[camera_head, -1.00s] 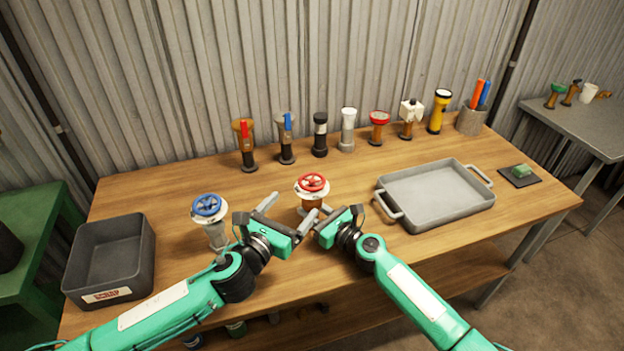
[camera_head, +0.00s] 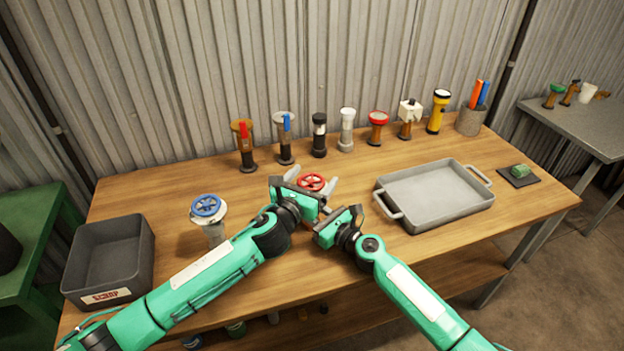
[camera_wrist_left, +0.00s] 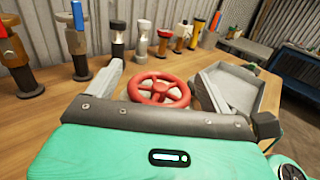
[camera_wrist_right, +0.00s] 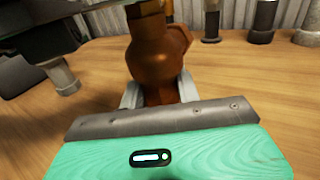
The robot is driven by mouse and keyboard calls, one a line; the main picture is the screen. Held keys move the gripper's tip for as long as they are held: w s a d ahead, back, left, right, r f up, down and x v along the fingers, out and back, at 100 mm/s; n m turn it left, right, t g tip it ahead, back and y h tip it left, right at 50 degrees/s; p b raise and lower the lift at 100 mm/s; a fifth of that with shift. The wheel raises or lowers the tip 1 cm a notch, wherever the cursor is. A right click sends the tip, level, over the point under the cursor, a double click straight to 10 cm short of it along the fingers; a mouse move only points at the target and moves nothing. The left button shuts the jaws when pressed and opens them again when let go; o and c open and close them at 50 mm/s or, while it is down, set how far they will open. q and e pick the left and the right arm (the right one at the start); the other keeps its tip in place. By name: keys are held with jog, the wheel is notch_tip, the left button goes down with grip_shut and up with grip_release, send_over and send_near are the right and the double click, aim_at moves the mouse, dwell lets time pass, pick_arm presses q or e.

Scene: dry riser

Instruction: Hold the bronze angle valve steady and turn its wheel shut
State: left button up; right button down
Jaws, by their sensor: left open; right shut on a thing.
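The bronze angle valve (camera_wrist_right: 158,65) stands upright on the table in the right wrist view, its body between the jaws of my right gripper (camera_wrist_right: 158,92), which is shut on it. Its red wheel (camera_head: 313,182) shows in the head view; the body there is mostly hidden by my grippers. My left gripper (camera_head: 310,188) is open at the wheel's height, with its fingers on either side of the wheel. In the left wrist view the red wheel (camera_wrist_left: 159,90) lies between the spread fingers; I cannot tell whether they touch it.
A blue-wheeled valve (camera_head: 209,210) stands left, near the grey scrap bin (camera_head: 110,255). A grey tray (camera_head: 435,195) lies right, with a green item (camera_head: 520,171) on a dark pad beyond. Several fittings and a yellow flashlight (camera_head: 438,111) line the back.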

pick_arm(q)
jog(key=c, duration=1)
jog(key=shift+w+m+g+h, duration=0.1)
jog(key=shift+m+g+h, duration=0.7)
jog(key=shift+h, duration=0.4)
jog(key=shift+d+m+g+h, duration=0.1)
jog(key=shift+m+g+h, duration=1.4)
jog(key=shift+m+h, duration=0.15)
jog(key=o, duration=1)
jog(key=v, duration=0.7)
jog(key=shift+s+a, duration=0.25)
jog(key=shift+s, duration=0.05)
